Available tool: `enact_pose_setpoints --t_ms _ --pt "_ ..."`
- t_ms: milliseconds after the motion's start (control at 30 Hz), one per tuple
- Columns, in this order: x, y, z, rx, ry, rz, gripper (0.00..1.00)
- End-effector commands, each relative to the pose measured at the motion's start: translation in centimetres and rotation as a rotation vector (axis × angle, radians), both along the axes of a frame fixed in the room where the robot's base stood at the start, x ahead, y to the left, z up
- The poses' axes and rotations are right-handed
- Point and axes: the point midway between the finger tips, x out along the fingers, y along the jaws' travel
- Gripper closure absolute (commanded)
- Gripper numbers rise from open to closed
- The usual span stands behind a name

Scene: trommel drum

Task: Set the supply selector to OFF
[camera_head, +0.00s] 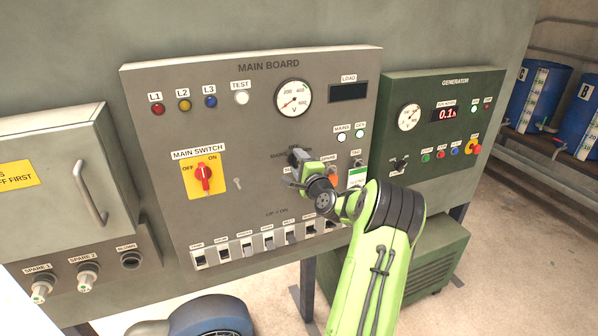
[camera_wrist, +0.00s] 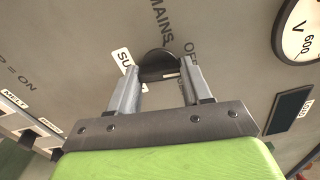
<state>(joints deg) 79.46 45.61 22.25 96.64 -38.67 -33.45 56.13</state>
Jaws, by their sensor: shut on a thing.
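The supply selector is a black round knob (camera_wrist: 158,62) on the grey main board (camera_head: 240,120). The wrist view shows the words MAINS and OFF on the board beside it, and a white label partly covered by a finger. My gripper (camera_wrist: 157,80) is shut on the knob, one finger on each side. In the head view my gripper (camera_head: 299,160) reaches the middle of the board and hides the selector and most of its lettering. Which word the knob points to cannot be told.
The main switch (camera_head: 204,178), red on yellow, sits left of my gripper. The voltmeter (camera_head: 293,98) is above it. A row of breakers (camera_head: 246,249) runs below. The green generator panel (camera_head: 440,125) stands to the right. A handled cabinet (camera_head: 60,185) juts out at left.

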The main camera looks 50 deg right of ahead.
Motion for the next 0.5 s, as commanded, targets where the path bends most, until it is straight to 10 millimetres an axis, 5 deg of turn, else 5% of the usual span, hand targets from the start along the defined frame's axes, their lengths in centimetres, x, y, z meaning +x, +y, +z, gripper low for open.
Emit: enact_pose_setpoints --t_ms 500 --pt "0.02 0.03 -0.16 -0.123 0.077 0.001 0.82"
